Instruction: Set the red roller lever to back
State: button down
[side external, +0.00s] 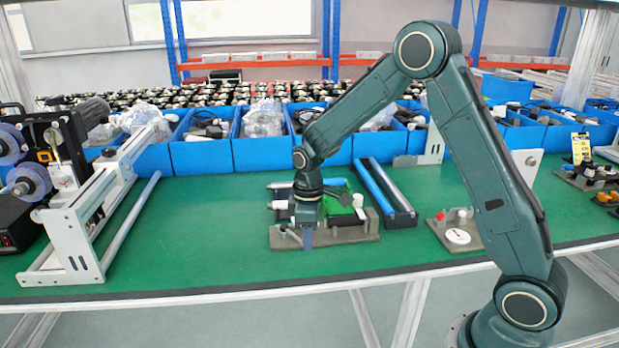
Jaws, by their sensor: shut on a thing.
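My gripper (308,238) points down at the left front of a grey fixture plate (355,233) on the green bench. Its fingers are shut on a small part there, which the fingers hide. A green block (338,197) and white cylindrical pieces stand on or just behind this fixture. I see no clearly red lever at the gripper; its colour and tilt cannot be told. A small red tip (440,215) shows on another grey fixture (460,242) to the right, beside a white round disc, apart from my gripper.
A black tray with blue and grey rollers (387,190) lies right behind the fixture. A white frame with a rail (75,230) stands at left. Blue bins (260,155) line the back. Green bench (210,250) is clear left of the fixture.

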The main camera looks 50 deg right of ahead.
jog(key=shift+r, duration=0.1)
jog(key=c, duration=1.2)
grip_release()
notch_tip(320, 180, up, 14)
jog(key=shift+s, duration=0.1)
